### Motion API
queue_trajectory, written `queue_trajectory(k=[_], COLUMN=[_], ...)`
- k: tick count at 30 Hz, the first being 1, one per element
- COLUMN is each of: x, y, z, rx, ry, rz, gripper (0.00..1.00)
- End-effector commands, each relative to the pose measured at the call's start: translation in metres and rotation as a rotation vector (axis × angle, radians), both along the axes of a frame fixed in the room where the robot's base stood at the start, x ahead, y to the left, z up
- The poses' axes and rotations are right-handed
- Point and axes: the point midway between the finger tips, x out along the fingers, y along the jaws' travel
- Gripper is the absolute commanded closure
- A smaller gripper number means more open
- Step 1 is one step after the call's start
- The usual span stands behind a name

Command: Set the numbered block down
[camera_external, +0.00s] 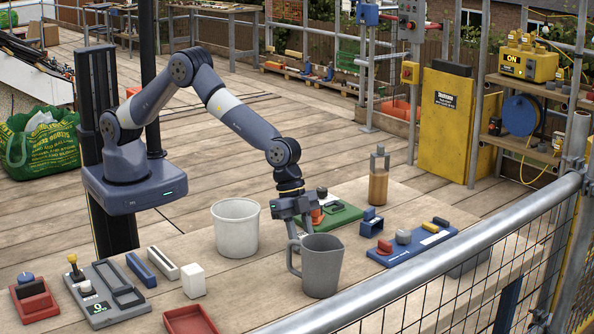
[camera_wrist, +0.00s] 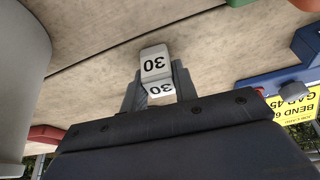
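The numbered block (camera_wrist: 155,65) is white and shows "30" on two faces in the wrist view. It sits between the two fingers of my gripper (camera_wrist: 158,85), which are shut on its sides. In the external view my gripper (camera_external: 300,222) points down over the table, just behind a grey jug (camera_external: 322,267). The jug and fingers hide the block there. I cannot tell whether the block touches the table.
A white bucket (camera_external: 235,230) stands just left of my gripper. A green board (camera_external: 340,215) lies behind it, and a blue board (camera_external: 415,243) lies to the right. A white block (camera_external: 193,281) and a grey control box (camera_external: 108,295) are at the left.

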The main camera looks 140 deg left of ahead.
Motion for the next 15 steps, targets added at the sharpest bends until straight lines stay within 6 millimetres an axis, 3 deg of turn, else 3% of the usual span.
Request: queue_trajectory(k=[9,15], x=[0.0000,0.0002], y=[0.0000,0.0001], z=[0.0003,0.0021], rx=[0.000,0.000], ry=[0.000,-0.001], rz=[0.000,0.000], gripper=[0.99,0.99])
